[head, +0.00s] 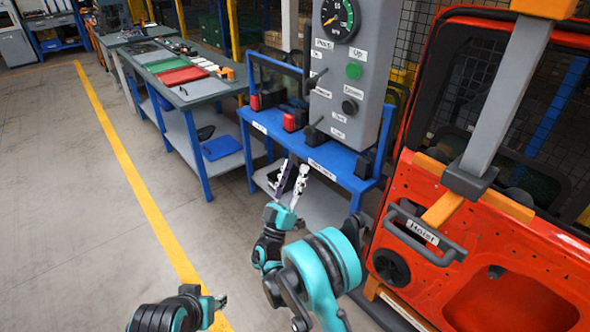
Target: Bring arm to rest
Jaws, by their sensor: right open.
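My right gripper (291,172) is in the middle of the head view, its two light fingers spread apart and pointing up and away. It is open, with nothing seen between the fingers. In the picture it overlaps the front of the blue stand (335,165); I cannot tell how near it is. My right arm, teal and black, comes in from the lower right.
A grey control box (352,75) with a gauge and labelled buttons stands on the blue stand. An orange-red door (455,265) with a handle is at the right. A workbench (215,88) with coloured trays is at the back left. The floor (70,220) at the left is clear.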

